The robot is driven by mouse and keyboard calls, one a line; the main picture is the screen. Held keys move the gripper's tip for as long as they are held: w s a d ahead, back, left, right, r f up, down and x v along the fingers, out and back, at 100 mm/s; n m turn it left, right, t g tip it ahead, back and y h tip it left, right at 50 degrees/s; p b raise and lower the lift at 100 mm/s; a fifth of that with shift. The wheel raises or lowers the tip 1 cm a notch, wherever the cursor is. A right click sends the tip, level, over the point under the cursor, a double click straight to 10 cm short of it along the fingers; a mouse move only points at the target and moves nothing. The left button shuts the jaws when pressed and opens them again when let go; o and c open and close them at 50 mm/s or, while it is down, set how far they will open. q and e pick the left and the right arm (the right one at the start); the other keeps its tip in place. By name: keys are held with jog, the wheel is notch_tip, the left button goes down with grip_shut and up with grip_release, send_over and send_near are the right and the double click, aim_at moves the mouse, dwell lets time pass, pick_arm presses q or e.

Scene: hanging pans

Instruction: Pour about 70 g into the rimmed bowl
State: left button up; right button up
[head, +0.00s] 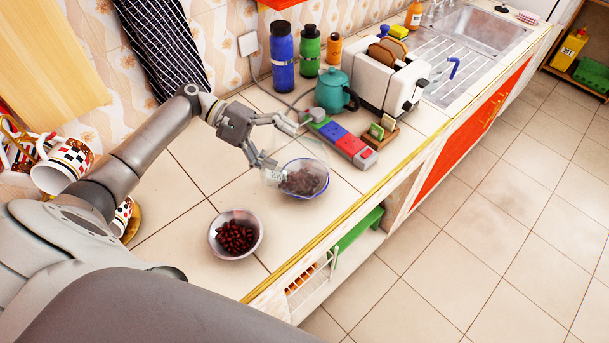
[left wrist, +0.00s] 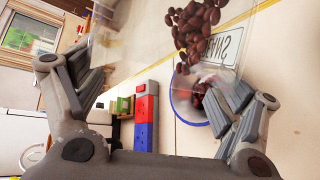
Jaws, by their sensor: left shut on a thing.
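My left gripper (head: 283,142) is shut on a clear container (left wrist: 130,28) with a white label, tilted over the rimmed bowl. Dark brown beans (left wrist: 194,30) show in the container in the left wrist view, trailing down toward the bowl. The rimmed bowl (head: 318,193) has a blue rim and stands on the counter with dark beans in it; the container partly covers it. In the left wrist view its blue rim (left wrist: 176,108) shows partly behind a finger. My right gripper is out of view.
A bowl of red-brown beans (head: 236,234) stands nearer on the counter. A long blue, red and grey block (head: 345,141) lies beyond the rimmed bowl. A teal teapot (head: 331,92), bottles and a white toaster (head: 376,78) stand farther back. The counter's front edge runs close beside the bowls.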

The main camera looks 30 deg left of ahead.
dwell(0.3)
pick_arm(q)
jog(key=shift+w+a, duration=0.15)
jog(key=shift+w, duration=0.1)
jog(key=shift+s+h+b, duration=0.1)
jog(key=shift+h+b, duration=0.2)
jog(key=shift+w+a+f+n, duration=0.1)
jog(key=shift+w+n, duration=0.1)
jog(key=shift+n, duration=0.1)
jog(key=shift+g, duration=0.3)
jog(key=shift+w+a+h, duration=0.15)
jog(key=shift+h, duration=0.15)
jog(key=shift+w+a+f+n+b, duration=0.1)
jog(key=shift+n+b, duration=0.3)
jog(key=shift+b, duration=0.1)
dwell(0.5)
